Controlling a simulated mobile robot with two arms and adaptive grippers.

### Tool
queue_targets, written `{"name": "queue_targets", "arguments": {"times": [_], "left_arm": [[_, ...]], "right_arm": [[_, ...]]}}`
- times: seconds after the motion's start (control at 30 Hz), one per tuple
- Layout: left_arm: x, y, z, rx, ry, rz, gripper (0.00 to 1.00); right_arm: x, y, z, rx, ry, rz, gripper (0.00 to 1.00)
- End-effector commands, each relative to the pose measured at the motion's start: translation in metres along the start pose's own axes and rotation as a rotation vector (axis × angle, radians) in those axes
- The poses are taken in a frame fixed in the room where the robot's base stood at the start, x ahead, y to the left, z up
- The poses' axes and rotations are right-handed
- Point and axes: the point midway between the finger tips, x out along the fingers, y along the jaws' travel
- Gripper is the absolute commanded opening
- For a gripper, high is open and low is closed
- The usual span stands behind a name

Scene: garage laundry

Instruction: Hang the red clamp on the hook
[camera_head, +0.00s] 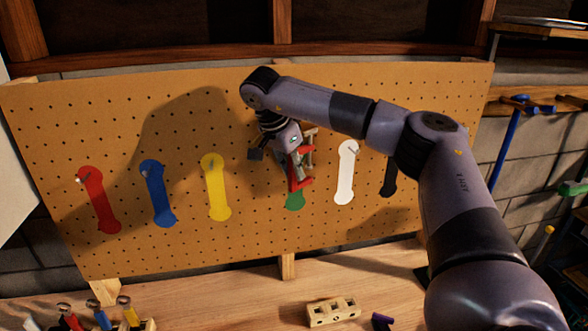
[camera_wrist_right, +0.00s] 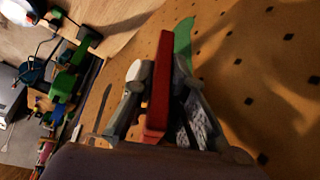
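The red clamp (camera_head: 302,183) is in my right gripper (camera_head: 291,160), held in front of the pegboard (camera_head: 250,110) and over part of the green marking (camera_head: 295,200). In the right wrist view the clamp's red bar (camera_wrist_right: 160,95) sits between the fingers of my right gripper (camera_wrist_right: 158,90), with the green marking (camera_wrist_right: 183,42) behind it. A red marking (camera_head: 98,205) with a small hook (camera_head: 82,178) at its top is at the far left of the board. Any hook at the green marking is hidden by my gripper. My left gripper is not in view.
Blue (camera_head: 157,195), yellow (camera_head: 215,188), white (camera_head: 345,175) and black (camera_head: 389,178) markings share the board. A pale wooden block (camera_head: 332,311) lies on the workbench (camera_head: 225,300). Several coloured-handled tools (camera_head: 100,316) stand at the front left.

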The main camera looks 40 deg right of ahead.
Motion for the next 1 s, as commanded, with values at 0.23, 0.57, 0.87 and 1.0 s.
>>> {"name": "queue_targets", "arguments": {"times": [0.23, 0.57, 0.87, 1.0], "left_arm": [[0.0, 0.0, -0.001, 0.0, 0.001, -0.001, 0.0], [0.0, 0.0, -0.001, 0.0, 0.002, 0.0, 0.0], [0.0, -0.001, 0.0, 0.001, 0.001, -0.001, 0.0], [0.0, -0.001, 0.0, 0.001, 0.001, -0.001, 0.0]], "right_arm": [[0.0, 0.0, -0.001, 0.002, 0.001, 0.001, 0.29], [0.0, 0.0, 0.0, 0.001, 0.0, -0.001, 0.36], [-0.022, -0.001, 0.0, 0.001, 0.0, -0.004, 0.36], [-0.052, -0.001, 0.0, 0.0, 0.0, -0.005, 0.36]]}}
